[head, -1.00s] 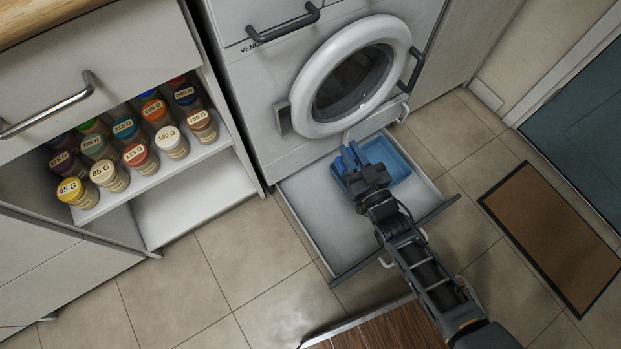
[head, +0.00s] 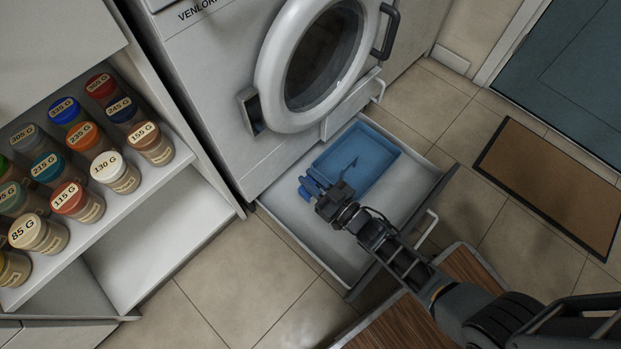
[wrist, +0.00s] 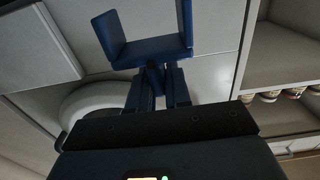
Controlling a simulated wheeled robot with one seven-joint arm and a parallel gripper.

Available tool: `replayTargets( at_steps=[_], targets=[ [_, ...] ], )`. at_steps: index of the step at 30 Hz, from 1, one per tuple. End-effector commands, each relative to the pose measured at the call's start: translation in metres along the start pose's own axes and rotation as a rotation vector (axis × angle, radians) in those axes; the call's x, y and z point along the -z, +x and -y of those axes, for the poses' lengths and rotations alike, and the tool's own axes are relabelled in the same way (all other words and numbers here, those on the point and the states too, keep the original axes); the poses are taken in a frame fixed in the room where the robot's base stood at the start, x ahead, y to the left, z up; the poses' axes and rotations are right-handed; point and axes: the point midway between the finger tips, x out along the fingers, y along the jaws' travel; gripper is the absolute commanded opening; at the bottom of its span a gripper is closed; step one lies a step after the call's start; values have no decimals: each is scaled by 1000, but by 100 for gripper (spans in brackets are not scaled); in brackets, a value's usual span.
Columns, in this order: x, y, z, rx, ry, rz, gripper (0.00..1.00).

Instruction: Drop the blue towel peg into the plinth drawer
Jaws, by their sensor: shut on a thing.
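My gripper (head: 320,196) is shut on the blue towel peg (head: 306,188), over the left part of the open plinth drawer (head: 291,208). In the wrist view the peg (wrist: 150,52) is a dark blue U-shaped piece, held by its narrow stem between the fingers of my gripper (wrist: 157,76). Its two arms point away from the fingers. The drawer is pulled out below the washing machine, with a pale floor and a dark front edge. A blue tray (head: 381,150) lies in its right part. I cannot tell how high the peg is above the drawer floor.
The washing machine (head: 225,80) with its round white door (head: 270,85) stands behind the drawer. An open shelf (head: 185,225) with several labelled jars (head: 115,172) is at left. A brown mat (head: 550,185) lies on the tiled floor at right.

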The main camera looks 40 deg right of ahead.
Motion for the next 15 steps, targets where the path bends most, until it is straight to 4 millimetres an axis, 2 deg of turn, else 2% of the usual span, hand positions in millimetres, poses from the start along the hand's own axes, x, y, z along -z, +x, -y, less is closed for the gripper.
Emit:
replayTargets(
  at_steps=[1,6,15],
  targets=[
    [-12,0,0,0,0,0,0],
    [-30,0,0,0,0,-1,0],
    [-39,0,0,0,0,-1,0]
  ],
)
